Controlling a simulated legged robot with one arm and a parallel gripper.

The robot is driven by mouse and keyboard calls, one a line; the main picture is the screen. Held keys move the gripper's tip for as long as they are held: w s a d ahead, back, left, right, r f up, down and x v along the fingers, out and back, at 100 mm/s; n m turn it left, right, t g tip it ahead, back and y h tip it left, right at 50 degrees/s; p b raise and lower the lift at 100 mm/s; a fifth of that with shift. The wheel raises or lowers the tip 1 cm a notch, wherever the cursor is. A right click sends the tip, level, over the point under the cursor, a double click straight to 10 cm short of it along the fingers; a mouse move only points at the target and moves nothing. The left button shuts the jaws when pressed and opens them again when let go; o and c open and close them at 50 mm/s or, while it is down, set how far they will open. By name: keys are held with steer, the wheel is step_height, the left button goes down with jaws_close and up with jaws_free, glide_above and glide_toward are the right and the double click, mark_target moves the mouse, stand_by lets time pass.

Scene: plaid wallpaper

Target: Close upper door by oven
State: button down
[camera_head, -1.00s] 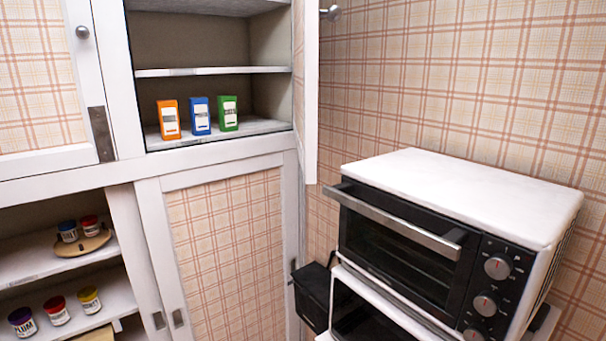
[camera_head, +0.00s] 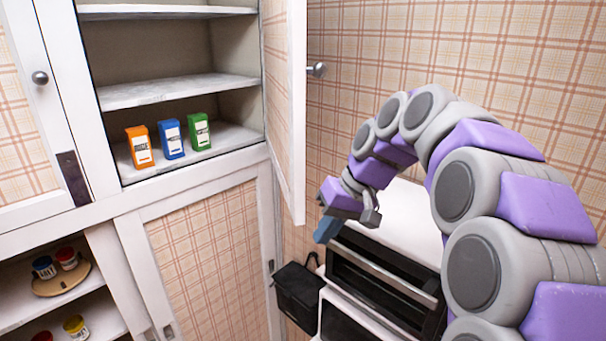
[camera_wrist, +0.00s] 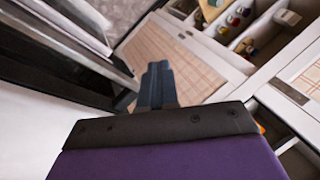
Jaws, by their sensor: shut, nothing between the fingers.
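The upper door by the oven (camera_head: 285,100) stands open, swung out from the cabinet on its right side. Its round metal knob (camera_head: 317,69) is on the door's right edge, against the plaid wall in the picture. The upper cabinet's shelves are exposed. My gripper (camera_head: 326,229) is shut and empty. It is below and a little right of the door's lower end, in front of the oven (camera_head: 385,275), and appears apart from the door. In the wrist view my dark fingers (camera_wrist: 157,84) are together, pointing toward the lower cabinet.
Orange, blue and green packets (camera_head: 171,139) stand on the upper cabinet's lower shelf. A second upper door (camera_head: 30,110) is at the left. Jars on a board (camera_head: 60,280) sit on the lower left shelves. A black bin (camera_head: 298,297) is beside the oven.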

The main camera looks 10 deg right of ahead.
steer(key=shift+t+y, duration=0.3)
steer(key=shift+t, duration=0.2)
steer(key=w+r, duration=0.1)
steer(key=w+d, duration=0.1)
steer(key=w, duration=0.1)
steer(key=w+d+r, duration=0.1)
steer(key=w, duration=0.1)
steer(key=shift+w+r, duration=0.1)
steer(key=shift+r, duration=0.2)
steer(key=shift+t+y, duration=0.3)
steer(key=shift+t, duration=0.6)
steer(key=w+d+r, duration=0.1)
steer(key=w+d, duration=0.1)
steer(key=w+d+r+p, duration=0.1)
steer(key=w+d, duration=0.2)
steer(key=w+d+r, duration=0.1)
steer(key=w+d, duration=0.1)
steer(key=d, duration=0.1)
steer(key=shift+w+d+r, duration=0.15)
steer(key=shift+w, duration=0.2)
steer(key=shift+w+a+f, duration=0.1)
steer(key=shift+a+f, duration=0.1)
steer(key=shift+a, duration=0.2)
steer(key=shift+w+a+f, duration=0.1)
steer(key=shift+a+f, duration=0.05)
steer(key=shift+a, duration=0.25)
steer(key=w+a+f+p, duration=0.3)
steer(key=a+f, duration=0.4)
steer(key=a, duration=0.1)
steer(key=shift+f, duration=0.15)
